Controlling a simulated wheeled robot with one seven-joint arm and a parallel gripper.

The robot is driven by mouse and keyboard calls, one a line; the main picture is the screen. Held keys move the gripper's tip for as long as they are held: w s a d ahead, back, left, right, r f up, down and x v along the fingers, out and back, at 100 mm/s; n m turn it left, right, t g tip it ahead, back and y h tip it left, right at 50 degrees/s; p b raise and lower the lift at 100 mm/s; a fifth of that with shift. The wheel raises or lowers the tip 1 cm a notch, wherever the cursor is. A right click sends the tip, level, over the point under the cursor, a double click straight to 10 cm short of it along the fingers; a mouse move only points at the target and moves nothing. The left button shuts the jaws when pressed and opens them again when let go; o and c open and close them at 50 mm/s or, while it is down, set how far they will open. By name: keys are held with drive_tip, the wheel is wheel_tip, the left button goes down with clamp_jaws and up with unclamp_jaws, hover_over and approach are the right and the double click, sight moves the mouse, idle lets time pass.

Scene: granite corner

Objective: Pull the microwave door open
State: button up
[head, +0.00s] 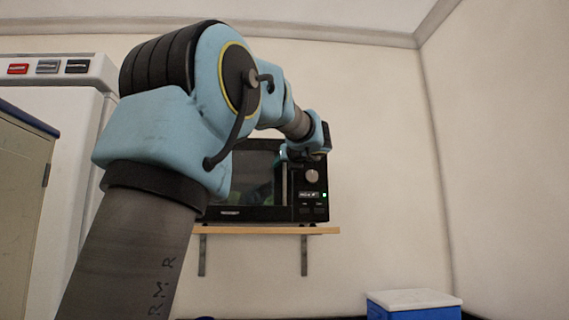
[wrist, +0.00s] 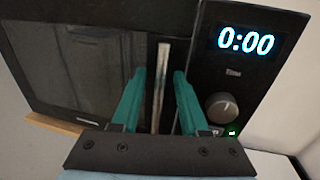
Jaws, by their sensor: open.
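The black microwave (head: 262,213) sits on a wooden wall shelf, and its dark glass door (wrist: 75,65) looks closed. A vertical silver handle (wrist: 161,85) runs along the door's right edge. My gripper (wrist: 156,78) is open in front of the door, with one teal finger on each side of the handle in the wrist view. I cannot tell whether either finger touches the handle. In the head view my gripper (head: 293,152) shows in front of the microwave's upper right part, and my arm hides much of the microwave's left side.
The control panel, with a 0:00 display (wrist: 246,41) and a round knob (wrist: 222,107), is right of the handle. The wooden shelf (head: 270,230) has metal brackets. A blue box with a white lid (head: 413,300) stands low at the right. A white cabinet (head: 75,140) is at the left.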

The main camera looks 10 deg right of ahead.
clamp_jaws()
idle(1.3)
